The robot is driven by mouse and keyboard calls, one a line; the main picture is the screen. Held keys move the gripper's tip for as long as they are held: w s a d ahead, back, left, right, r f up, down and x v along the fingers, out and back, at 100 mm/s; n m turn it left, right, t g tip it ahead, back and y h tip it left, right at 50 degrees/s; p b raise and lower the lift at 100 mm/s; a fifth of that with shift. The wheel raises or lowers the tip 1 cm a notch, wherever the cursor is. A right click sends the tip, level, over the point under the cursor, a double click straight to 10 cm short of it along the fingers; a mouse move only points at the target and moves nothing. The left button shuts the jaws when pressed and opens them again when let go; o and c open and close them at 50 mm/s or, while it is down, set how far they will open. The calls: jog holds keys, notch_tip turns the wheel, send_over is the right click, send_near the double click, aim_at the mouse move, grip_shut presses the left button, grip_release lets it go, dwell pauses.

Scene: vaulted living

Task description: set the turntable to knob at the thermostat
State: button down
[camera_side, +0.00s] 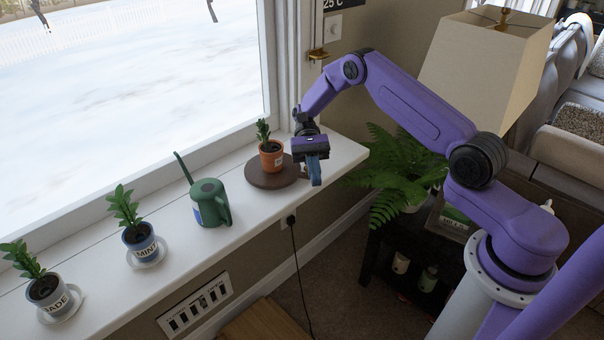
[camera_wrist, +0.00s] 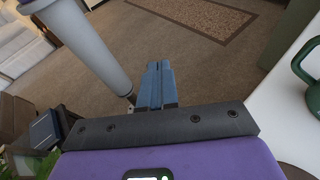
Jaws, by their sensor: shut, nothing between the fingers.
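The turntable (camera_side: 262,181) is a dark brown round disc on the white windowsill, with an orange pot (camera_side: 271,159) holding a small plant on it. A sliver of its edge shows in the wrist view (camera_wrist: 296,172). A small brown piece (camera_side: 304,172), perhaps its knob, shows at its right side, partly hidden by my fingers. My gripper (camera_side: 315,172) is shut and empty, its blue fingers pointing down beside the turntable's right edge; they also show in the wrist view (camera_wrist: 156,86). I cannot tell whether they touch it. The thermostat (camera_side: 335,25) is on the wall behind, its display cut off.
A green watering can (camera_side: 210,203) stands left of the turntable, with potted plants (camera_side: 138,237) further along the windowsill (camera_side: 185,248). A brass window latch (camera_side: 318,55) is behind my wrist. A fern (camera_side: 400,175) and a lamp (camera_side: 485,65) stand to the right.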

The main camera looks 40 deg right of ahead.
jog(key=s+a+n+g+h, duration=0.1)
jog(key=s+n+h, duration=0.4)
jog(key=n+h, duration=0.4)
jog(key=w+a+r+n+t+h, duration=0.35)
jog(key=n+t+h, duration=0.35)
jog(key=n+t, duration=0.25)
jog(key=w+a+r+n+t+h, duration=0.2)
jog(key=w+a+n+t+h, duration=0.25)
jog(key=n+t+h, duration=0.4)
notch_tip(320, 180, down, 9)
jog(key=n+y, duration=0.2)
jog(key=n, duration=0.1)
jog(key=x, duration=1.3)
jog(key=shift+w+d+r, duration=0.1)
jog(key=shift+d+r, duration=0.1)
jog(key=shift+d, duration=0.1)
jog(key=shift+d, duration=0.1)
